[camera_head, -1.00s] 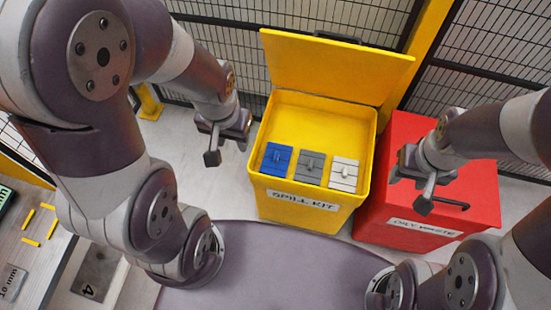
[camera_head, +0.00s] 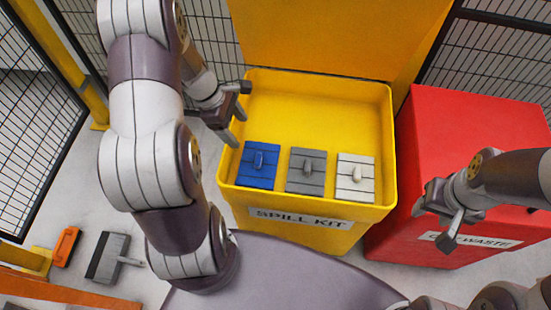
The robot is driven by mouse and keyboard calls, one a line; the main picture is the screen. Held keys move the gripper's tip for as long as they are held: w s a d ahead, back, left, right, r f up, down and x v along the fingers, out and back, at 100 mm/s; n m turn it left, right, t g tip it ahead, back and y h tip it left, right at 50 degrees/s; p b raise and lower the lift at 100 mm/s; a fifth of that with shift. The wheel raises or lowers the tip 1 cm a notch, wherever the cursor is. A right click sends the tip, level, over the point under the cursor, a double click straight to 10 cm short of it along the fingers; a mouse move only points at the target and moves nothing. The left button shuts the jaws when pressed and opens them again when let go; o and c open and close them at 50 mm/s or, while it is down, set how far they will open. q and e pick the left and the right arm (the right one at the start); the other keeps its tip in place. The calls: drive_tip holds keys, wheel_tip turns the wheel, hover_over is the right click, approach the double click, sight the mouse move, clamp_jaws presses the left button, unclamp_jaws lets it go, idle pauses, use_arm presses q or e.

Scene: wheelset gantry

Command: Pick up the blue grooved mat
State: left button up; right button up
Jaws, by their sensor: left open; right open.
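The blue grooved mat (camera_head: 257,175) lies in the yellow spill kit bin (camera_head: 318,105), at the left end of a row of three mats. It has a small raised blue handle on top. A grey mat (camera_head: 306,181) and a white mat (camera_head: 355,184) lie to its right. My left gripper (camera_head: 240,112) is open and empty at the bin's left rim, above and a little left of the blue mat, apart from it. My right gripper (camera_head: 440,230) is open and empty over the front of the red bin, far right of the mats.
The yellow lid (camera_head: 320,35) stands open behind the bin. The red oily waste bin (camera_head: 470,130) stands to the right. Mesh fencing (camera_head: 40,120) closes off the back and left. An orange object (camera_head: 66,246) and a grey tool (camera_head: 108,256) lie at lower left.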

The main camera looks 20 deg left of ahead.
use_arm(q)
drive_tip(key=s+d+f+b, duration=0.1)
drive_tip(key=d+f, duration=0.1)
drive_tip(key=b, duration=0.2)
hover_over(257, 158)
drive_tip(key=a, duration=0.2)
drive_tip(key=shift+n, duration=0.3)
wheel_tip(257, 158, down, 4)
drive_tip(key=shift+s+a+f, duration=0.1)
drive_tip(key=shift+a+f, duration=0.05)
drive_tip(key=shift+f, duration=0.25)
drive_tip(key=b+x, duration=0.2)
drive_tip(key=x, duration=0.2)
drive_tip(key=shift+s+f, duration=0.15)
drive_tip(key=shift+d+f, duration=0.2)
drive_tip(key=shift+d, duration=0.15)
drive_tip(key=shift+r, duration=0.15)
drive_tip(key=shift+c, duration=0.3)
use_arm(e)
drive_tip(key=f, duration=0.2)
drive_tip(key=s+f, duration=0.1)
drive_tip(key=f, duration=0.1)
drive_tip(key=shift+d+f, duration=0.1)
drive_tip(key=shift+f, duration=0.25)
use_arm(q)
drive_tip(key=c, duration=1.1)
